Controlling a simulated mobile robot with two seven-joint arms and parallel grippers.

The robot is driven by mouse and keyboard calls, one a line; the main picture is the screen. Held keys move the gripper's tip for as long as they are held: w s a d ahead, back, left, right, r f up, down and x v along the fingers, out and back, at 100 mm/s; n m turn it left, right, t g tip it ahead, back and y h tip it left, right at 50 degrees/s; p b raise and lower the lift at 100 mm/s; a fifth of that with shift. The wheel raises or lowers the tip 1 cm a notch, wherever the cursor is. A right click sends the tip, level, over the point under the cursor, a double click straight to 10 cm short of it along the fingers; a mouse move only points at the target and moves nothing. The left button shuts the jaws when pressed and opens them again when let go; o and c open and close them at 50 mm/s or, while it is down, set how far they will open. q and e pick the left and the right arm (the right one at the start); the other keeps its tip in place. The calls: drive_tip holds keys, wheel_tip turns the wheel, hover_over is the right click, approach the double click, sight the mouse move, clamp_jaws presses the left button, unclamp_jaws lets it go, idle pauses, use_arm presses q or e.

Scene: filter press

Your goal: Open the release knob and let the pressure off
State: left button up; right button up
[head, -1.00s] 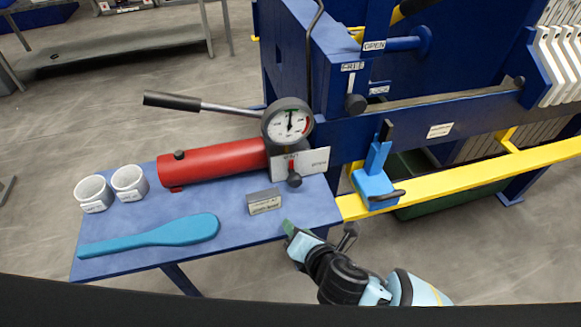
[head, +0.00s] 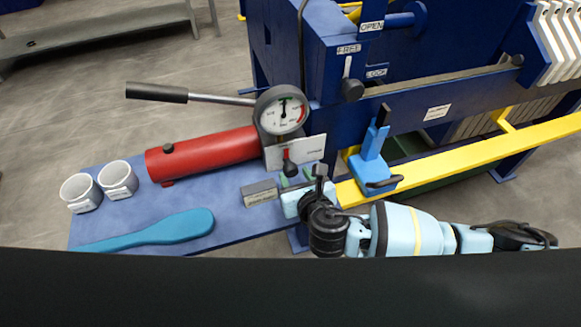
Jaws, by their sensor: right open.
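The red hand pump (head: 205,153) lies on the blue side table, with its long black-gripped lever (head: 158,93) above it. A round pressure gauge (head: 281,112) stands at its right end. The dark release knob (head: 290,169), with a bit of red above it, hangs in front of the white plate (head: 310,148) below the gauge. My right gripper (head: 296,178) is open, its green fingertips just in front of the knob, one to each side in the picture. I cannot tell whether they touch it. My left gripper is out of view.
A small grey labelled block (head: 260,194) sits just left of my right gripper. A blue clamp (head: 372,163) stands on the yellow rail (head: 450,156) to the right. Two white cups (head: 82,193) and a teal paddle (head: 160,231) lie on the table's left part.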

sight(292, 171)
drive_tip(key=shift+x, duration=2.25)
drive_tip(key=c, duration=0.7)
